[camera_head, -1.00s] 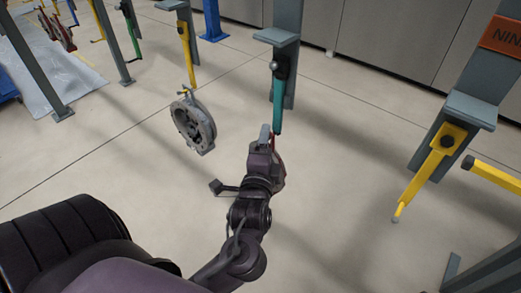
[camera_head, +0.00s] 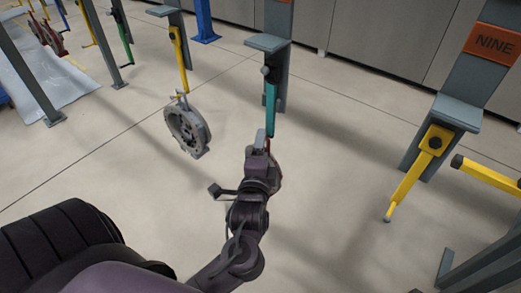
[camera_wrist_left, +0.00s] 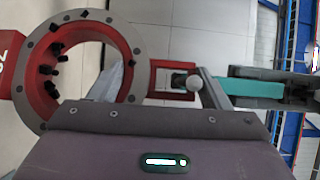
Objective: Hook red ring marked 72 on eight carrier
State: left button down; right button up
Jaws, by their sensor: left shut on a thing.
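My left gripper (camera_head: 261,142) is shut on the red ring, mostly hidden behind it in the head view. In the left wrist view the ring (camera_wrist_left: 49,88) shows its grey flange, red inside and a red block (camera_wrist_left: 8,65) with a partly cut-off number. A red square loop (camera_wrist_left: 156,82) sticks out from the ring towards a teal hook (camera_wrist_left: 255,88). The hook's pale ball tip (camera_wrist_left: 193,82) overlaps the loop's far edge; I cannot tell if it passes through. The teal hook (camera_head: 270,105) hangs from a grey post, its sign out of view. My right gripper is not seen.
A post with an orange NINE sign (camera_head: 494,42) and a yellow hook (camera_head: 410,185) stands at the right. A grey ring (camera_head: 187,130) hangs from a yellow hook at the left. Open floor (camera_head: 330,200) lies between the posts.

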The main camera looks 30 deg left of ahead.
pick_arm(q)
jog(key=shift+c, duration=0.4)
grip_release()
jog(key=shift+r, duration=0.1)
jog(key=b+v, duration=0.2)
jog(key=v, duration=0.6)
jog(key=w+d+f+n+g+h, duration=0.1)
jog(key=d+f+n+g+h, duration=0.45)
jog(key=f+h, duration=0.2)
jog(key=s+f+n+g, duration=0.5)
jog(key=s+g, duration=0.2)
jog(key=s, duration=0.2)
notch_tip(320, 180, down, 28)
jog(key=b, duration=0.2)
jog(key=s+a+f+g+b, duration=0.2)
jog(key=s+a+f, duration=0.1)
jog(key=s+f, duration=1.9)
notch_tip(320, 180, down, 2)
jog(key=shift+a+f, duration=0.1)
jog(key=shift+a, duration=0.1)
